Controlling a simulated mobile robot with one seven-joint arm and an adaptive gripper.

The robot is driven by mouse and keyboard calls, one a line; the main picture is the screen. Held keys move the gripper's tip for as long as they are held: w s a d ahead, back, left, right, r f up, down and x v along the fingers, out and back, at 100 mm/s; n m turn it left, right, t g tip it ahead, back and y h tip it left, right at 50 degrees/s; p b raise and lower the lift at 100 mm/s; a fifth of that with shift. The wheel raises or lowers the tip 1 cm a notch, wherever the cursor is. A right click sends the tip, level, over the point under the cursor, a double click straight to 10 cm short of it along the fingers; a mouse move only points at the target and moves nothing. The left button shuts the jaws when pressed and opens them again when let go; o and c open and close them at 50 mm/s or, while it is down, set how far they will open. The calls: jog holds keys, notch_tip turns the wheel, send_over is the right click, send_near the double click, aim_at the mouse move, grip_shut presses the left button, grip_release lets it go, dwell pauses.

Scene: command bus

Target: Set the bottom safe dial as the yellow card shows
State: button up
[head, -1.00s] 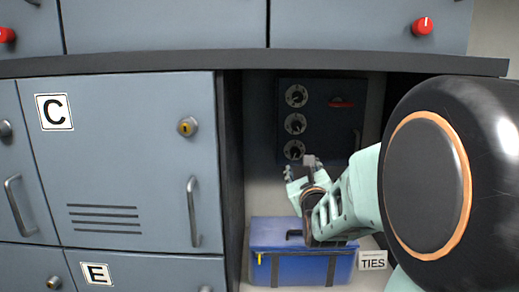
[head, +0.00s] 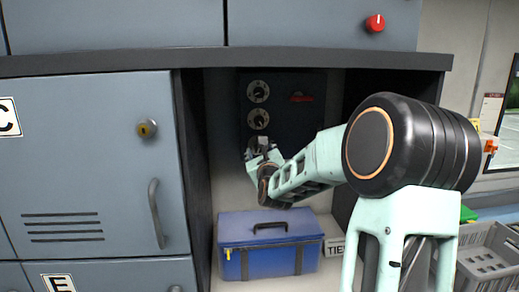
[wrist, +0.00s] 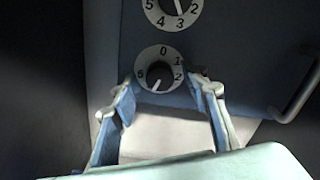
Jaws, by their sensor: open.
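The safe (head: 302,118) stands in the cabinet recess, with three white-rimmed dials in a column and a red handle. In the wrist view the bottom dial (wrist: 159,70) shows 0 at the top, 1 and 2 on its right, and a number on its left. The white mark on its black knob points down and slightly left. My gripper (head: 261,150) covers this dial in the head view. In the wrist view my gripper (wrist: 160,98) is open, its fingers to the lower left and right of the dial; I cannot tell whether they touch it. No yellow card is in view.
Recess walls stand on both sides, with a grey locker door (head: 90,170) on the left. A grey crate (head: 490,262) is at the lower right.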

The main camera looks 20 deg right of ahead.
jog(key=shift+w, duration=0.1)
grip_shut()
dwell(0.3)
